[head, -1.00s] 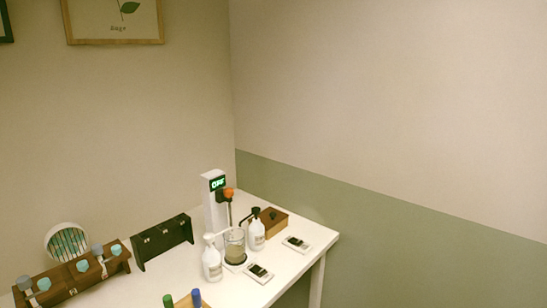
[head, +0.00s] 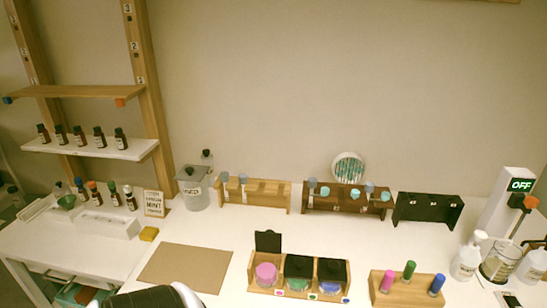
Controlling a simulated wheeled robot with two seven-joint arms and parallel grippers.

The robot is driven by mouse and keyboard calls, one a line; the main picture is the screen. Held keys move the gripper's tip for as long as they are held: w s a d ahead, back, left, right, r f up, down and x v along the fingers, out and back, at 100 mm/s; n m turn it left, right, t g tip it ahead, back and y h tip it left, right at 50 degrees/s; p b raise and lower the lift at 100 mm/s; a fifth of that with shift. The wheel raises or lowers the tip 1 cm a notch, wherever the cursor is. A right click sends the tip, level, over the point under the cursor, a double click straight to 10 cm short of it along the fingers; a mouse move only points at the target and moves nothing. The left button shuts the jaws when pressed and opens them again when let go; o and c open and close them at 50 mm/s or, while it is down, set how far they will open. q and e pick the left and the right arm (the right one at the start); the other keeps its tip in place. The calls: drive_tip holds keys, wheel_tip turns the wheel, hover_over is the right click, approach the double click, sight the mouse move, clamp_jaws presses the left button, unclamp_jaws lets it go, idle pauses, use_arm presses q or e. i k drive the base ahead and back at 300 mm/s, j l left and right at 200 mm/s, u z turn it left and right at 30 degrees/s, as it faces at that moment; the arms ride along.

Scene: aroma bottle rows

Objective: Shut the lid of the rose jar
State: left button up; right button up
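A wooden holder (head: 278,288) with three jars stands near the front of the white table. The left jar (head: 265,275) has pink contents, and its black lid (head: 268,241) stands upright, open. I take it as the rose jar by its pink colour; I cannot read its label. The middle jar, with green (head: 297,286), and the right jar, with blue (head: 330,287), have black lids down over them. Neither of my grippers is in view; a black and white part of my own body shows at the bottom left.
A brown mat (head: 186,267) lies left of the holder. A wooden stand (head: 410,290) with pink, green and blue sticks is to its right. Racks (head: 255,196) line the back. Pump bottles (head: 468,258) and an "OFF" device (head: 503,205) stand at the far right.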

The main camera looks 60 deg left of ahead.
sight(268, 241)
drive_tip(key=u, duration=1.75)
